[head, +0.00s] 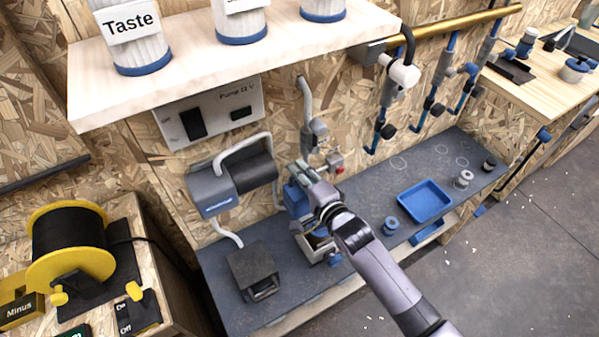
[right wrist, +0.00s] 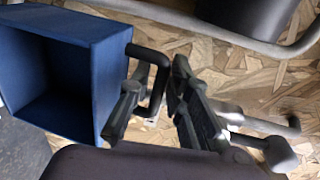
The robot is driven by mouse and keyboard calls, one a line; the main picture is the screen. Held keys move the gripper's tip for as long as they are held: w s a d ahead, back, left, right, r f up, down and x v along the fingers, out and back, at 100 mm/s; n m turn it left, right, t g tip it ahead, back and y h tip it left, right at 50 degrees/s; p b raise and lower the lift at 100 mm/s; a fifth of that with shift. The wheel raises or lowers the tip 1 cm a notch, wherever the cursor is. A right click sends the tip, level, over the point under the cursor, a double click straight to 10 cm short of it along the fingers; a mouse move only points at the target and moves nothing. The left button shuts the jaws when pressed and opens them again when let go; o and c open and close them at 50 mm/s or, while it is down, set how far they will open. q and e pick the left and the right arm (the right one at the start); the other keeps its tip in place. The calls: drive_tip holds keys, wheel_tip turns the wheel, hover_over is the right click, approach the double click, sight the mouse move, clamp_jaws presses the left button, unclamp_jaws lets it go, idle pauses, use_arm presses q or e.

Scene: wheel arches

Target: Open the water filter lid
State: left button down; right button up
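The water filter stands on the dark bench below the wall pump, in the middle of the head view. Its blue lid (head: 296,200) is tilted up, and the filter body (head: 316,243) shows below it, partly hidden by my arm. In the right wrist view the lid (right wrist: 110,75) is a hollow blue box with a black handle (right wrist: 150,55) on its right side. My right gripper (head: 305,177) is at the handle. In the wrist view its fingers (right wrist: 158,95) are apart, with the handle bar between them and small gaps visible. My left gripper is not in view.
A grey pump unit (head: 232,182) with hoses is left of the filter. A dark box (head: 253,270) stands front left. A blue tray (head: 425,201) and small cylinders are to the right. A pale shelf (head: 190,65) overhangs above. The chipboard wall (right wrist: 240,75) is close behind.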

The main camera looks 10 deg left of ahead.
clamp_jaws()
idle(0.7)
